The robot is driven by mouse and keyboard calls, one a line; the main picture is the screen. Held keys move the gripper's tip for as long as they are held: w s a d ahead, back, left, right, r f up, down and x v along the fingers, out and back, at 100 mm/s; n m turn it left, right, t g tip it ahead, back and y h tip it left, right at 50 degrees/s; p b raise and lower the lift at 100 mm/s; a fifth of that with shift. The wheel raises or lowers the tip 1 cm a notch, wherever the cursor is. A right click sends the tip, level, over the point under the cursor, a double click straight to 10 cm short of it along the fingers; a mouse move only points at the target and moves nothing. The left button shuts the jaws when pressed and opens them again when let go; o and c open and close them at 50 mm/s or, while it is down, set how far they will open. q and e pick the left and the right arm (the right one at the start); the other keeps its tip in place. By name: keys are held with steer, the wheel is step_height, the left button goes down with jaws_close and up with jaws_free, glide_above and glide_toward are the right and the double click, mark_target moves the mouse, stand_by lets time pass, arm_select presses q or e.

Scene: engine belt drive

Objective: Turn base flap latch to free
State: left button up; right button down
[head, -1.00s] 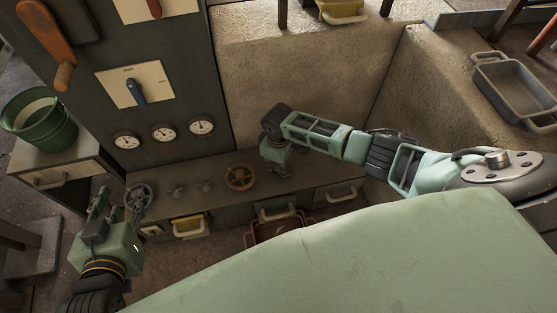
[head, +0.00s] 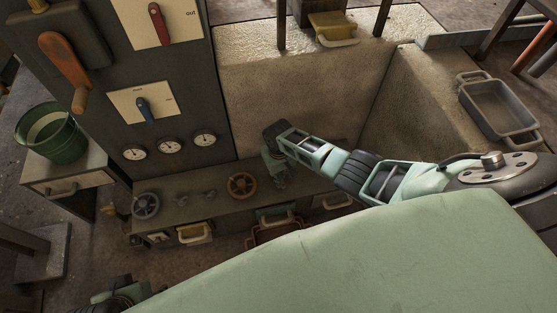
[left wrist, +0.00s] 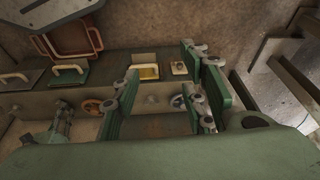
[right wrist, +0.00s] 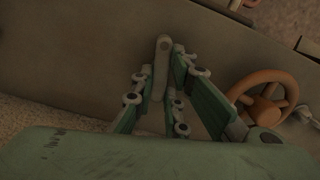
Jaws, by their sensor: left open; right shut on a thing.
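A short grey lever (right wrist: 163,60), which looks like the base flap latch, stands on the dark ledge, lengthwise up and down in the right wrist view. My right gripper (right wrist: 161,85) is shut on it, with one green finger on each side. In the head view my right gripper (head: 279,178) is low at the ledge, right of the brown handwheel (head: 242,185), and hides the lever. My left gripper (left wrist: 158,80) is open and empty in the left wrist view. In the head view only a part of the left arm shows at the bottom left edge.
A grey handwheel (head: 145,205) and small grey taps sit further left on the ledge. Drawers with handles line the ledge front. A green bucket (head: 52,134) stands left.

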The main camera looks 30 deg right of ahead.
arm_select(q)
steer(key=shift+s+p+x, duration=0.2)
steer(key=shift+p+x, duration=0.25)
steer(key=shift+x, duration=1.85)
arm_select(e)
steer(key=shift+w+m, duration=0.1)
steer(key=shift+m, duration=1.1)
arm_select(q)
steer(key=shift+f, duration=0.1)
arm_select(e)
steer(key=c, duration=1.7)
jaws_free()
steer(key=shift+c, duration=0.2)
steer(key=shift+r, duration=0.1)
step_height(320, 180, up, 12)
